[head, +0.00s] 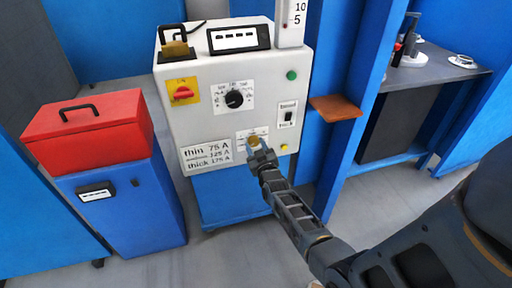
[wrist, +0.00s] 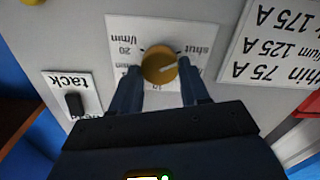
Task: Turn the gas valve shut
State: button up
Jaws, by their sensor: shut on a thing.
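The gas valve is a round brass-coloured knob (head: 253,141) low on the front of the grey machine panel. In the wrist view the knob (wrist: 158,64) sits on a white label plate, which appears upside down, with "shut" at the right and "20 l/min" at the left. A pale pointer line on the knob points right and slightly up, roughly towards the "shut" side. My gripper (wrist: 159,72) has one finger on each side of the knob and is shut on it. In the head view my gripper (head: 259,154) covers the knob's lower edge.
The panel also carries a red-and-yellow switch (head: 182,92), a black dial (head: 235,98) and a black rocker switch (head: 287,116). An orange-brown shelf (head: 336,108) juts out at the right. A red toolbox (head: 88,128) stands on a blue cabinet at the left.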

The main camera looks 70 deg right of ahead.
jog(key=o, duration=1.1)
jog(key=shift+c, duration=0.2)
jog(key=p+v, duration=0.2)
jog(key=v, duration=0.6)
jog(key=s+a+r+n+t+y, duration=0.2)
jog(key=s+a+r+n+y, duration=0.3)
jog(key=a, duration=0.6)
jog(key=s+a+r+t+y, duration=0.15)
jog(key=s+a, duration=0.45)
jog(key=a, duration=0.6)
jog(key=s+a+r+n+y, duration=0.1)
jog(key=s+a+r+y, duration=0.2)
jog(key=s+a+r, duration=0.2)
jog(key=s+a+r+y, duration=0.4)
jog(key=s+a+r, duration=0.2)
jog(key=r, duration=0.5)
jog(key=a, duration=0.2)
jog(key=shift+s+a+r+n, duration=0.25)
jog(key=shift+s+a+n, duration=0.05)
jog(key=shift+n, duration=0.1)
